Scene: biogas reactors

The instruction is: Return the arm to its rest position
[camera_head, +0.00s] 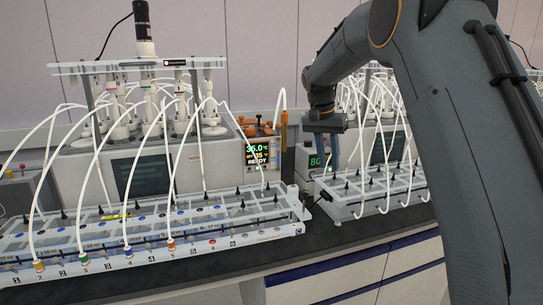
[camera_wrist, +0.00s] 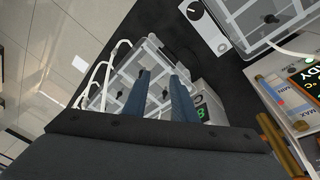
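My arm (camera_head: 455,130) reaches in from the right, rises over the bench and bends down at the wrist. My gripper (camera_head: 330,155) points down in front of the right reactor unit, above the near end of its clear rack (camera_head: 375,192). In the wrist view the two blue-grey fingers of my gripper (camera_wrist: 163,76) stand apart with nothing between them. They hang over the clear rack with white tubes, which shows behind them. I see no contact between the fingers and the rack.
A long clear rack (camera_head: 150,228) with white tubes stands on the dark bench (camera_head: 300,256) at left. A smaller green display (camera_head: 315,161) sits close behind my gripper.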

